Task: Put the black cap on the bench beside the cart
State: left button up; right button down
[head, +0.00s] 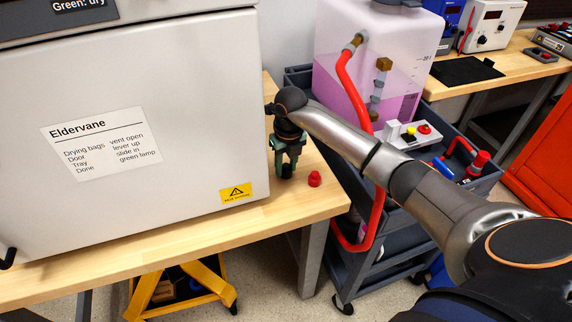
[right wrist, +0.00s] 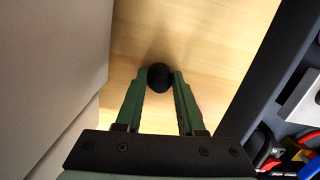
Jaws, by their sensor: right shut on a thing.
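My right gripper (head: 287,167) is over the strip of wooden bench (head: 290,210) between the white cabinet and the cart. Its green fingers are shut on the black cap (right wrist: 160,77), which sits between the fingertips in the right wrist view. In the head view the black cap (head: 286,172) shows low between the fingers, close to the bench top. I cannot tell whether it touches the wood. The dark grey cart (head: 372,258) stands right of the bench. My left gripper is not in view.
A red cap (head: 314,179) stands on the bench just right of the gripper. The white cabinet (head: 200,80) rises close on the left. The cart carries a tank of pink liquid (head: 385,60) and a red hose (head: 352,90). Bare bench lies in front of the gripper.

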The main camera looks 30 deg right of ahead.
aim_at(288, 172)
jog(key=c, duration=0.5)
grip_release()
jog(key=shift+f, duration=0.1)
jog(key=r, duration=0.4)
jog(key=s+r, duration=0.1)
jog(key=r, duration=0.7)
jog(key=shift+s+a+r+p, duration=0.15)
jog(key=shift+s+p, duration=0.1)
jog(key=shift+p, duration=0.15)
